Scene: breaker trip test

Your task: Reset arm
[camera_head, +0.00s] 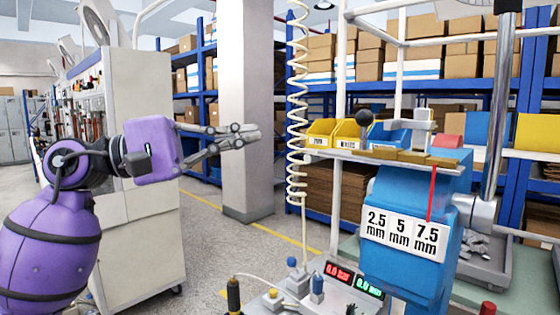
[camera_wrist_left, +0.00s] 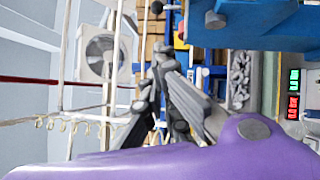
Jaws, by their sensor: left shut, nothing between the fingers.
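My left arm comes in from the left in purple. Its gripper (camera_head: 250,134) is shut and empty, raised in free air left of the coiled cream cable (camera_head: 297,110). In the left wrist view its dark grey fingers (camera_wrist_left: 160,95) show in the middle, with no object between them. The blue test machine (camera_head: 410,265) stands to the right, apart from the gripper. It bears a label plate (camera_head: 403,233) reading 2.5, 5 and 7.5 mm, and a red pointer (camera_head: 432,195). My right gripper is not in view.
Yellow bins (camera_head: 320,133) stand on a shelf behind the cable. A black-knobbed lever (camera_head: 363,118) rises beside the machine top. Red (camera_head: 339,273) and green (camera_head: 369,287) displays sit on the bench. A grey-white cabinet (camera_head: 140,130) stands behind my arm. Open floor lies below the gripper.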

